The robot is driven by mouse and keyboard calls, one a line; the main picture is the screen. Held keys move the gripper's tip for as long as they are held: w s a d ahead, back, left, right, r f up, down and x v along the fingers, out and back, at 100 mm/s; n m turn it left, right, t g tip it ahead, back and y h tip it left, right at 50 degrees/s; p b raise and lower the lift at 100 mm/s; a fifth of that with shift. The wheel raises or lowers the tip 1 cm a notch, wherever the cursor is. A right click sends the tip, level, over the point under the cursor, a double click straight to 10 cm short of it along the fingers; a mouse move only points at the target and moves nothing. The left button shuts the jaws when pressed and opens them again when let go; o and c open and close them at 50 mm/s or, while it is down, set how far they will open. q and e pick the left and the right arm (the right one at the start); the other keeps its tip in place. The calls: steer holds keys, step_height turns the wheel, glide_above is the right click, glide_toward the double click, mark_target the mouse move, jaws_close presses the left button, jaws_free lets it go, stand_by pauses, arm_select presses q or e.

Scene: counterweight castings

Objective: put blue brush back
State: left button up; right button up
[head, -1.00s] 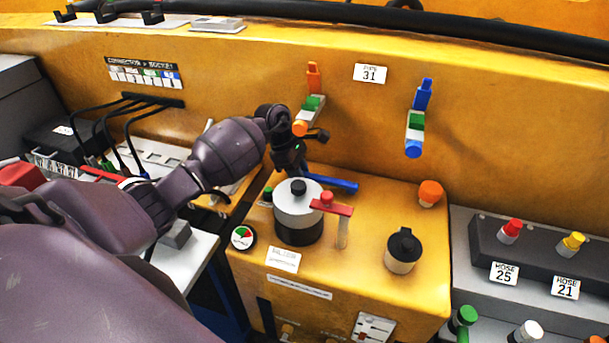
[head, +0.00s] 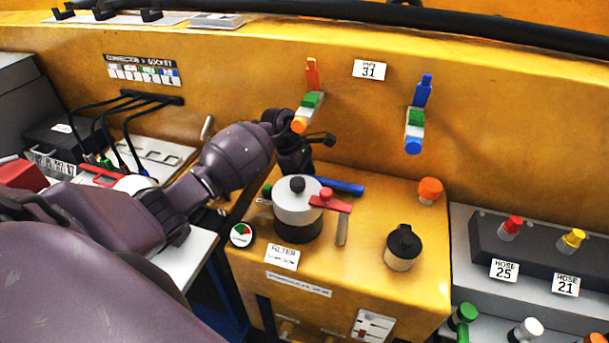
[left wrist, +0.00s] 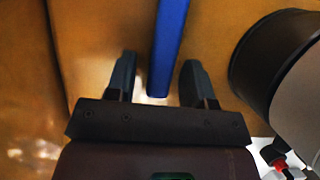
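The blue brush (head: 343,187) lies on the yellow filter box, behind the grey and black canister. Only its blue handle shows; the rest is hidden in the head view by my left gripper and the canister. In the left wrist view the blue handle (left wrist: 170,45) runs from the top edge down to between the fingers. My left gripper (left wrist: 158,80) is open, one finger on each side of the handle's end, with gaps visible beside it. In the head view my left gripper (head: 296,168) is dark and partly hidden behind the canister. My right gripper is in neither view.
The canister (head: 298,214) with its black knob stands close to my left gripper. A red-topped T-handle (head: 331,200), a black-capped jar (head: 402,248) and an orange knob (head: 430,191) are on the box. Coloured wall fittings (head: 307,101) hang just above the gripper.

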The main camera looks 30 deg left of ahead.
arm_select(q)
steer(key=shift+r, duration=0.1)
steer(key=shift+r, duration=0.15)
steer(key=shift+a+r, duration=0.25)
steer(key=shift+r, duration=0.1)
steer(key=shift+b+v, duration=0.35)
steer(key=shift+v, duration=0.75)
steer(key=s+a+b, duration=0.2)
steer(key=s+a, duration=0.1)
steer(key=a, duration=0.8)
steer(key=shift+a+b, duration=0.25)
steer(key=shift+b, duration=0.05)
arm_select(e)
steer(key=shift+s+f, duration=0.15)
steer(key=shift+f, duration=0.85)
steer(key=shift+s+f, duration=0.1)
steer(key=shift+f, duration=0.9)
arm_select(q)
steer(key=shift+f, duration=0.1)
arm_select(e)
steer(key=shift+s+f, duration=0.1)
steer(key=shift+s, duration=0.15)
arm_select(q)
steer(key=shift+s, duration=0.15)
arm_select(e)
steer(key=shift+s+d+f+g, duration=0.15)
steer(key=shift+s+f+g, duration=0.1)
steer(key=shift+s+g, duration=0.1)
